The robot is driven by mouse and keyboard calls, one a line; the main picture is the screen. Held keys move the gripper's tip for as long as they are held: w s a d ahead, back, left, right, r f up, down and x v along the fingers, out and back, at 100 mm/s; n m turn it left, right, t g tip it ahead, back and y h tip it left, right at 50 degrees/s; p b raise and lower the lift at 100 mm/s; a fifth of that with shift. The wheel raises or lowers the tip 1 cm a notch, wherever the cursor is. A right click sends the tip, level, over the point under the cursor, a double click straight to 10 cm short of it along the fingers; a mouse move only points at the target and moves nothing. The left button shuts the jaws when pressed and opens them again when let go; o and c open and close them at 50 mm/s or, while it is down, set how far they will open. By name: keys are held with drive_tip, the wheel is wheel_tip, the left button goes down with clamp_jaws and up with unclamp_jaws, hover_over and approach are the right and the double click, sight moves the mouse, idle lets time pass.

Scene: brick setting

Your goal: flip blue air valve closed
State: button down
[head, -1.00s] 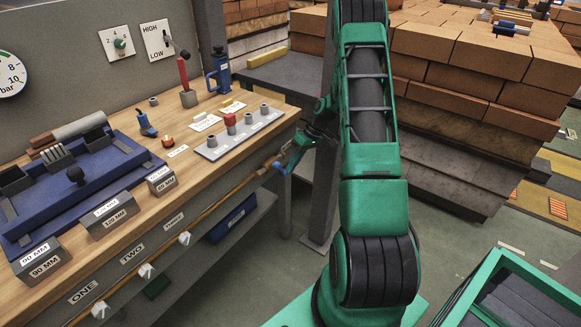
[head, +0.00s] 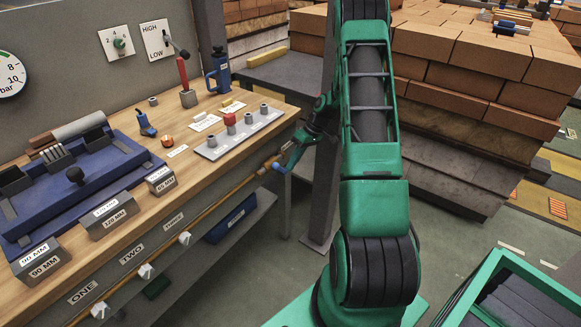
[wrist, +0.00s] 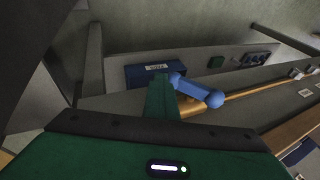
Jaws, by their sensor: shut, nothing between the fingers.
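The blue air valve handle (head: 279,168) is on the brass pipe along the bench front, near its right end. In the wrist view the handle (wrist: 197,91) is a blue bar with rounded ends, set at an angle across the pipe. My gripper (head: 291,158) is shut and empty, right beside the handle. In the wrist view the green fingers (wrist: 162,98) are together near the handle's left end. I cannot tell whether they touch it. The valve body is partly hidden by the handle and fingers.
A shelf below holds a blue bin (head: 230,219). A grey post (head: 322,190) stands close behind my gripper. Brick stacks (head: 480,75) fill the right back.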

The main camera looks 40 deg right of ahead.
drive_tip(key=s+a+r, duration=0.1)
drive_tip(key=a+r, duration=0.9)
drive_tip(key=a, duration=0.2)
drive_tip(key=shift+s, duration=0.4)
drive_tip(key=s+r+m+g+h, duration=0.2)
drive_tip(key=s+r+m+h, duration=0.2)
drive_tip(key=s+r, duration=1.1)
drive_tip(key=s+a+r+m+h, duration=0.1)
drive_tip(key=s+m, duration=0.3)
drive_tip(key=s, duration=1.4)
drive_tip(key=shift+s+a, duration=0.25)
drive_tip(key=shift+a, duration=0.45)
drive_tip(key=shift+r, duration=0.1)
